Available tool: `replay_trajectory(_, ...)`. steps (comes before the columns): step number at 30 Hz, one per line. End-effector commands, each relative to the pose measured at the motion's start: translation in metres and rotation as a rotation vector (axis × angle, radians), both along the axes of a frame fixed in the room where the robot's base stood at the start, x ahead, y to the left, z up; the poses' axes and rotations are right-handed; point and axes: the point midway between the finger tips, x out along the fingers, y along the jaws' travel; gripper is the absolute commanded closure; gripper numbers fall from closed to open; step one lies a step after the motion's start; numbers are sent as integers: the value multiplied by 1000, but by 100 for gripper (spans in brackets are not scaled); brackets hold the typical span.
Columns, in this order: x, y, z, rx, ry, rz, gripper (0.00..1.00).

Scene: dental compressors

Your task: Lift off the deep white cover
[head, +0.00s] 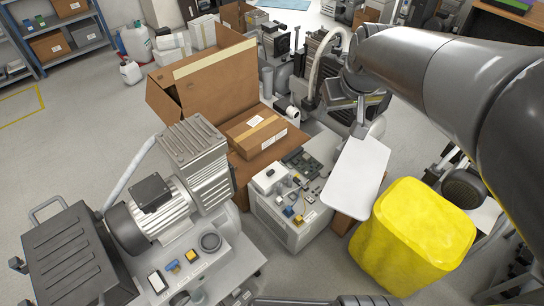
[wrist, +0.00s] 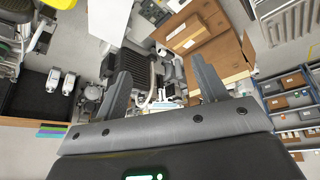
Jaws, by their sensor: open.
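A white, smooth panel with rounded corners (head: 357,176), the only thing here that looks like the white cover, lies among the machines left of the yellow bin. Its depth and what is under it cannot be told. It also shows partly at the top edge of the wrist view (wrist: 104,18). My gripper (wrist: 160,67) is open, with two dark fingers spread and nothing between them. In the head view my wrist is above and beyond the panel, and the fingers are hard to make out. The gripper appears apart from the panel.
A yellow bin-like object (head: 415,238) stands right of the panel. A grey-white unit with small parts on top (head: 290,232) is to its left. An open cardboard box (head: 215,80) and a closed carton (head: 256,133) stand behind. A compressor (head: 150,215) fills the lower left.

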Motion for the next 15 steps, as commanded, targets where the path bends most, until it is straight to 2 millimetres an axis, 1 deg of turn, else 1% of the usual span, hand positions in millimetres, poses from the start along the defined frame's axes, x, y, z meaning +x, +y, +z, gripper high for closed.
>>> replay_trajectory(1, 19, 4, -7, -2, 10, 21, 35)
replay_trajectory(5, 62, 15, -21, -10, 18, 77, 35)
replay_trajectory(6, 75, 19, -27, -11, 21, 93, 35)
replay_trajectory(8, 94, 24, -37, -13, 26, 118, 35)
replay_trajectory(9, 107, 27, -44, -15, 27, 135, 35)
replay_trajectory(11, 125, 33, -56, -16, 32, 160, 35)
replay_trajectory(15, 167, 46, -88, -16, 39, 215, 35)
